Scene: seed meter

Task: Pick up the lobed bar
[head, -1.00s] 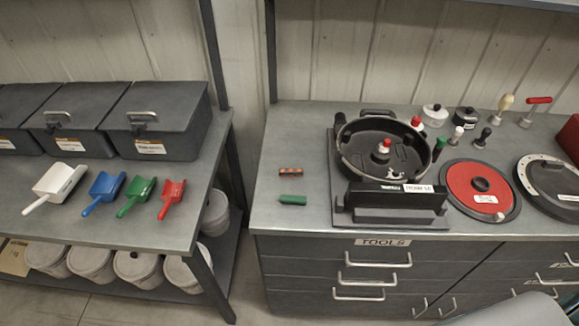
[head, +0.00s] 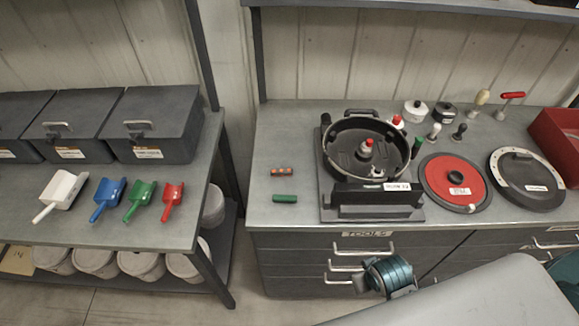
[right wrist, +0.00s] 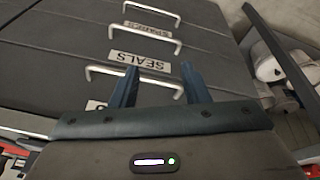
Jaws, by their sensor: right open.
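Two small bars lie on the right-hand worktop, left of the black round housing. One is brown-red with dark marks (head: 281,171); the other is a green bar (head: 284,198) nearer the front edge. At this size I cannot tell which is lobed. My right gripper (head: 385,275), teal, is low in front of the drawers, below and right of the bars. My left gripper is not in view.
The round housing (head: 331,165) stands on a black base with a raised front block (head: 375,203). A red disc (head: 440,178) and a black lid (head: 535,200) lie to its right. Drawer handles (head: 363,249) stick out below. The worktop left of the bars is clear.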

